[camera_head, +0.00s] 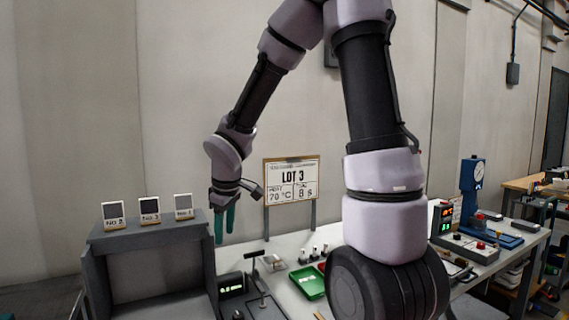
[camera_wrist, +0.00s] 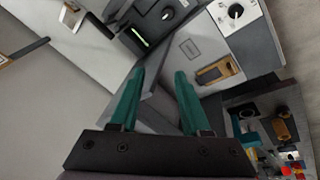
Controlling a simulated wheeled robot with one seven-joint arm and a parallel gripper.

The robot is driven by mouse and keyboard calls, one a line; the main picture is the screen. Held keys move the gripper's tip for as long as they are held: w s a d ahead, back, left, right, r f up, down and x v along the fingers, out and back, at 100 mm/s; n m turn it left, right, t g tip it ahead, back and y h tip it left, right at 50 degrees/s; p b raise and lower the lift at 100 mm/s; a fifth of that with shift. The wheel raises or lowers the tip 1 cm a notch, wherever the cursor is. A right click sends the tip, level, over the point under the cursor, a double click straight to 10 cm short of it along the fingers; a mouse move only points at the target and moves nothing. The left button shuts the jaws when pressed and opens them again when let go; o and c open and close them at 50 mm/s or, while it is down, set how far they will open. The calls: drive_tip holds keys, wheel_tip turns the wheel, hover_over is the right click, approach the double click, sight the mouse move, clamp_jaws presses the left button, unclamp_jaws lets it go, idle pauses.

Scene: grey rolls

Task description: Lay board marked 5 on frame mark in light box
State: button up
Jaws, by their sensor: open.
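My gripper (camera_head: 225,226) hangs at the right end of the grey light box (camera_head: 208,270) in the head view. Its two green fingers point down, and in the wrist view my gripper (camera_wrist: 158,75) is open with nothing between the fingers. The light box is open-fronted, and its floor and any frame mark are out of sight. Three small boards or cards stand on its top: a left one (camera_head: 113,213), a middle one (camera_head: 150,210) and a right one (camera_head: 184,206). The left two seem to read NO.2 and NO.3; the right one's number is too small to read. I cannot make out a board marked 5.
A LOT 3 sign (camera_head: 292,179) stands behind the bench. The wrist view shows a grey unit with a knob (camera_wrist: 235,12). My arm hides the bench's middle.

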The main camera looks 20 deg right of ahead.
drive_tip(key=s+d+r+m+t, duration=0.1)
drive_tip(key=s+d+r+m, duration=0.2)
drive_tip(key=s+r+m, duration=0.1)
drive_tip(key=s+d+r+m+t+y, duration=0.1)
drive_tip(key=s+d+r+m, duration=0.3)
drive_tip(key=r, duration=0.4)
drive_tip(key=s+d+r+m+t, duration=0.1)
drive_tip(key=s+d+r+m, duration=0.2)
drive_tip(key=s+r+m, duration=0.2)
wheel_tip(320, 180, up, 2)
drive_tip(key=shift+s+d+r+t+y, duration=0.1)
drive_tip(key=shift+s+d+t+y, duration=0.25)
drive_tip(key=shift+s, duration=0.8)
drive_tip(key=shift+a, duration=0.1)
